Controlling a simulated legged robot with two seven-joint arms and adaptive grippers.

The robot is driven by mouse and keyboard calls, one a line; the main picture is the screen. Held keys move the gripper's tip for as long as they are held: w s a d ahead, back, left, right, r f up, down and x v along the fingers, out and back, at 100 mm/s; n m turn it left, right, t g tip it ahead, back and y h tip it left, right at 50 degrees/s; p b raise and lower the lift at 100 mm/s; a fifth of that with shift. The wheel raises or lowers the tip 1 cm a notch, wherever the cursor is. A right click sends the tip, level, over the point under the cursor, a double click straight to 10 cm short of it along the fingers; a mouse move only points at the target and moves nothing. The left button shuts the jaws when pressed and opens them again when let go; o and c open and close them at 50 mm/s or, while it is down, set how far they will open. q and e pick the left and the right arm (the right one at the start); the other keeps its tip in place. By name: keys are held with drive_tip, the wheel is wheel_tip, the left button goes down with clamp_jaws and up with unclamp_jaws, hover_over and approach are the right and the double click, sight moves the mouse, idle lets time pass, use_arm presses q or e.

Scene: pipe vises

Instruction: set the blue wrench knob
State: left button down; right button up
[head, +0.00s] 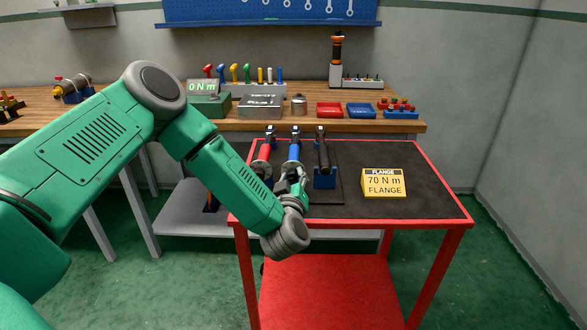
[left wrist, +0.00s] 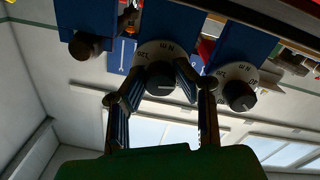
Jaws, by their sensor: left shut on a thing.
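Three torque wrenches stand in a row of holders on the red cart: a red one (head: 264,152), the blue wrench (head: 294,151) and a black one (head: 323,155). My left gripper (head: 294,181) is at the near end of the blue wrench. In the left wrist view, my left gripper (left wrist: 161,87) has its two fingers on either side of the black knob (left wrist: 162,80), shut on it. A pale numbered dial ring (left wrist: 147,52) surrounds this knob; its setting cannot be read. The red wrench's dial and knob (left wrist: 239,92) are to the right, apart from the fingers. My right gripper is not in view.
A yellow sign (head: 384,183) on the cart reads "FLANGE 70 N m". The cart's dark top (head: 430,200) is clear around it. Behind, the wooden bench (head: 150,116) holds a green tester (head: 209,104) showing "0 N m", a red tray (head: 329,109) and a blue tray (head: 361,110).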

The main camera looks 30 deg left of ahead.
use_arm(q)
drive_tip(key=m+p, duration=0.2)
drive_tip(key=shift+r+m, duration=0.1)
drive_tip(key=shift+m, duration=0.3)
drive_tip(key=m+p, duration=0.3)
drive_tip(key=shift+m, duration=0.3)
drive_tip(key=m+p, duration=0.1)
drive_tip(key=m, duration=0.2)
drive_tip(key=shift+s+g, duration=0.1)
drive_tip(key=shift+g, duration=0.2)
drive_tip(key=shift+f+m+p, duration=0.15)
drive_tip(key=shift+m+p, duration=0.15)
drive_tip(key=shift+m, duration=0.7)
drive_tip(key=shift+f+m+p, duration=0.1)
drive_tip(key=shift+m+p, duration=0.2)
drive_tip(key=shift+m, duration=0.7)
drive_tip(key=c, duration=1.3)
unclamp_jaws()
drive_tip(key=shift+y, duration=0.3)
